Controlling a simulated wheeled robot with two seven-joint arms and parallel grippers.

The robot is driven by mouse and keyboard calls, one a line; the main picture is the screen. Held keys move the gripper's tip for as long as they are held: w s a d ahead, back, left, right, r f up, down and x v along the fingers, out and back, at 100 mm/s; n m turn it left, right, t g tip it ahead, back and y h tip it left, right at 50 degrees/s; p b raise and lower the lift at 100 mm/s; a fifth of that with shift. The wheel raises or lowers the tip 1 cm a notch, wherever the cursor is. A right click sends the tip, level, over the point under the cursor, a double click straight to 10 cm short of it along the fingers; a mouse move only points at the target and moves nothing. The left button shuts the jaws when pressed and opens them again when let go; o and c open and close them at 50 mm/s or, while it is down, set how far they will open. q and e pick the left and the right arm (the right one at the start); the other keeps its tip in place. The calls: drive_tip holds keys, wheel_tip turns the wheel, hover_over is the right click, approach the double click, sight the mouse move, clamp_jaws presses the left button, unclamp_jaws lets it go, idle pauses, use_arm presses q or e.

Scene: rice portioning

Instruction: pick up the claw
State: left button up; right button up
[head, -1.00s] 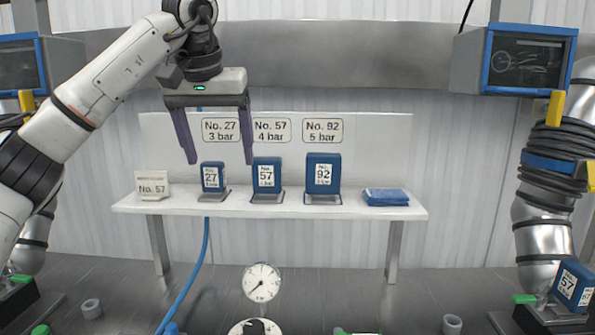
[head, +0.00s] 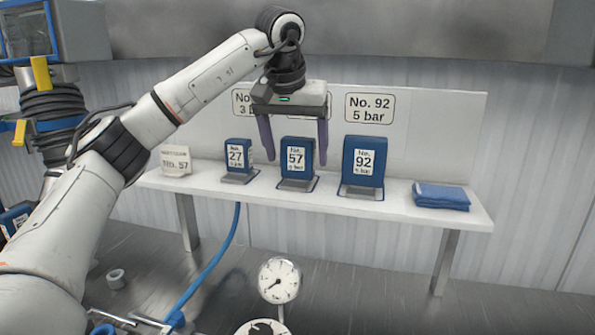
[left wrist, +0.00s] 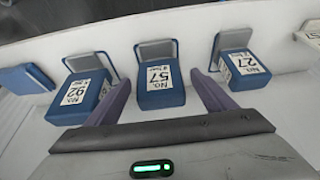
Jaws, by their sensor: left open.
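Nothing in view is labelled a claw, and I cannot tell which thing it is. Three blue blocks stand in holders on a white shelf: No. 27 (head: 238,155), No. 57 (head: 297,155) and No. 92 (head: 364,162). My left gripper (head: 296,162) is open and empty, its purple fingers pointing down at the No. 57 block. In the left wrist view, the No. 57 block (left wrist: 160,92) lies between the open fingers (left wrist: 161,80), with No. 92 (left wrist: 84,95) to the left and No. 27 (left wrist: 243,70) to the right. Contact cannot be told. My right gripper is not in view.
A pressure gauge (head: 279,280) and blue hose (head: 212,262) are below. A dark screen (head: 27,28) is upper left.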

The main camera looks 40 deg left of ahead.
use_arm(q)
drive_tip(key=shift+x, duration=1.15)
drive_tip(key=c, duration=1.5)
drive_tip(key=shift+w+r, duration=0.1)
drive_tip(key=shift+r, duration=0.05)
drive_tip(key=shift+c, duration=0.5)
